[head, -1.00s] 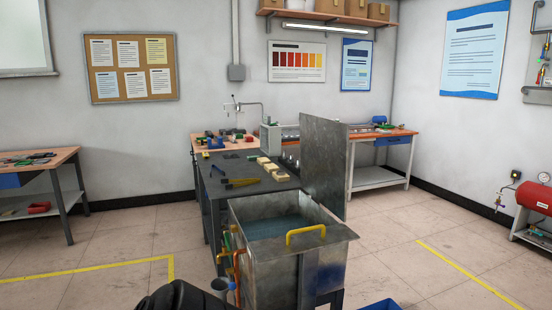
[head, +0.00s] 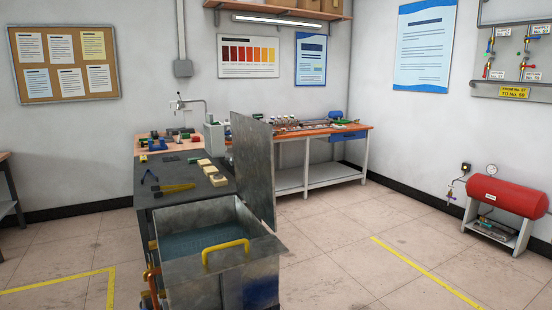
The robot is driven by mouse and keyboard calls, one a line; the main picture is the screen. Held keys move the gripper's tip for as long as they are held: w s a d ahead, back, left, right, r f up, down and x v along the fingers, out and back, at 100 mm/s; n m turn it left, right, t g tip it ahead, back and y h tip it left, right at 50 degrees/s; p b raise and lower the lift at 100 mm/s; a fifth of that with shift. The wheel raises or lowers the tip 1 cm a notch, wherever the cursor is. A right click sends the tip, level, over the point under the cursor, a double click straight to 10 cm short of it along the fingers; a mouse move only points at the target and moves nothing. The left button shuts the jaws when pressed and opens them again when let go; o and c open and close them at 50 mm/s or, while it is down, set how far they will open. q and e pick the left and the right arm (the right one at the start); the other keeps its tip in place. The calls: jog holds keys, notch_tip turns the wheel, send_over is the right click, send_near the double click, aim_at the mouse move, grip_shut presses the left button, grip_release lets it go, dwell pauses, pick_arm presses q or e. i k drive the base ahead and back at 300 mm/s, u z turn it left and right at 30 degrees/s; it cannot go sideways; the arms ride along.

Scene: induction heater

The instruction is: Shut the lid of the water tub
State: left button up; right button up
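The water tub (head: 193,291) is a grey metal box at the lower left of the head view, at the near end of a dark workbench. Bluish water (head: 205,240) shows through its open top. Neither of my grippers is in view.
The dark workbench (head: 185,172) behind the tub carries tongs and light blocks. A wooden-topped bench (head: 345,135) stands against the back wall. A red tank (head: 507,196) on a stand is at the right. The floor (head: 350,240) right of the tub is clear.

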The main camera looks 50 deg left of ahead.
aim_at(253, 139)
jog(key=i, duration=2.6)
jog(key=z, duration=5.7)
jog(key=k, duration=0.8)
jog(key=z, duration=0.4)
